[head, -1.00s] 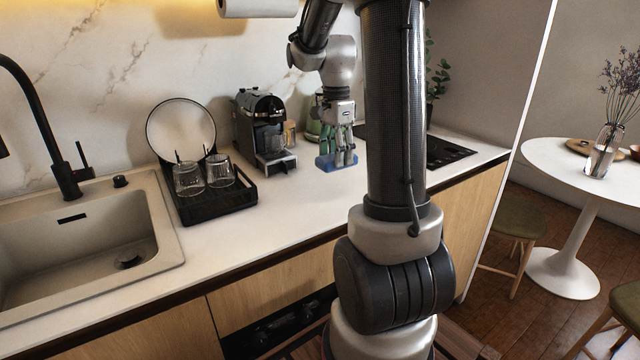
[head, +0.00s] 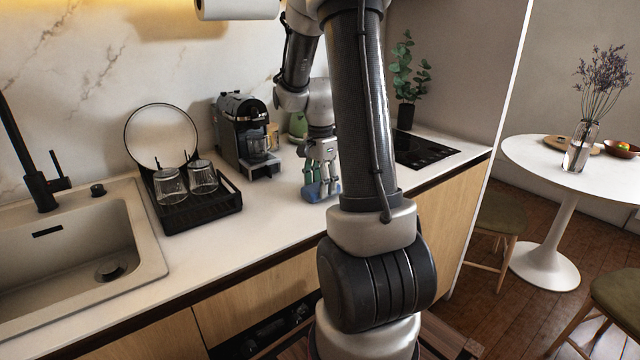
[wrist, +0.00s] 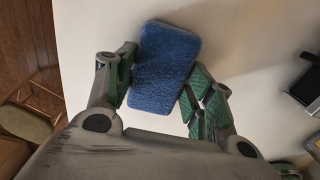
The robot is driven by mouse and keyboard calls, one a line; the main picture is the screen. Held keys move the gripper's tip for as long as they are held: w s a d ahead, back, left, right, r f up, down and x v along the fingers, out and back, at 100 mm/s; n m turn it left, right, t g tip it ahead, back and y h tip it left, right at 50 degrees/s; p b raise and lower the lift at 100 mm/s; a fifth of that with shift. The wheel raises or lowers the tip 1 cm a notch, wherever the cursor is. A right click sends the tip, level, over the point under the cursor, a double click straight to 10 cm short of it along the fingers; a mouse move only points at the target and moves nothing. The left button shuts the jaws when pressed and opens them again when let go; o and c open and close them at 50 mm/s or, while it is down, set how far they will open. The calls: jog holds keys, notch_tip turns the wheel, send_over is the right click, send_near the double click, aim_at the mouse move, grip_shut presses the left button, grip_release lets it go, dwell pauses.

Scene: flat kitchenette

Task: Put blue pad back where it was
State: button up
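The blue pad (wrist: 165,68) is a fuzzy rectangular block, seen between my fingers in the wrist view. My gripper (wrist: 158,90) is shut on it, with green finger pads against its left and right long sides. The far end of the pad sticks out past the fingertips. In the head view my gripper (head: 322,186) points down over the counter, with the blue pad (head: 313,195) at its tips, low over the white counter (head: 265,215). I cannot tell whether the pad touches the counter. My arm hides the counter just to its right.
A coffee machine (head: 243,130) and a black rack (head: 203,210) with two glasses stand left of my gripper. The sink (head: 75,250) is at far left. A cooktop (head: 425,149) and a plant (head: 406,80) are behind my arm. The counter's front strip is clear.

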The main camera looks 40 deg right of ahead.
jog(key=o, duration=0.4)
notch_tip(320, 180, up, 12)
jog(key=s+a+r+n+t, duration=0.1)
jog(key=s+a+n, duration=0.4)
jog(key=n, duration=0.1)
jog(key=s+a+r+n+t, duration=0.1)
jog(key=s+a+n+t, duration=0.1)
jog(key=s+a+n, duration=0.3)
jog(key=s+a+r+n+t, duration=0.1)
jog(key=s+a+r+n, duration=0.1)
jog(key=s+a+n, duration=0.3)
jog(key=shift+s+a+n, duration=0.2)
jog(key=shift+s+n, duration=0.8)
jog(key=shift+n, duration=0.3)
